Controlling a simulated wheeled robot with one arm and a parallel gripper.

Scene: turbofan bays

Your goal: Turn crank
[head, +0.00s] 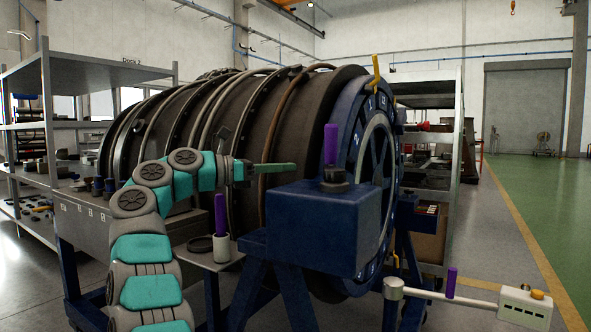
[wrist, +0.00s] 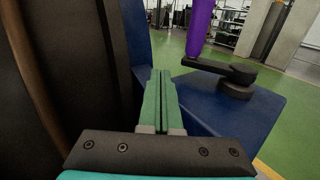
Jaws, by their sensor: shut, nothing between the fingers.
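The crank is a black arm and hub (head: 335,180) with an upright purple handle (head: 331,145), on top of a blue box (head: 325,225) in front of the engine's numbered blue ring. In the wrist view the crank's black arm (wrist: 222,70) and purple handle (wrist: 200,28) stand to the right of the fingers. My gripper (head: 294,168) is shut and empty, its green fingers pointing right, just left of the crank and apart from it. The fingers also show in the wrist view (wrist: 161,78).
The large dark engine (head: 240,110) lies close behind my gripper. A purple handle (head: 220,214) stands in a white cup on a grey bench. A white lever with another purple handle (head: 451,283) reaches right, low down. Green floor (head: 535,190) at right is open.

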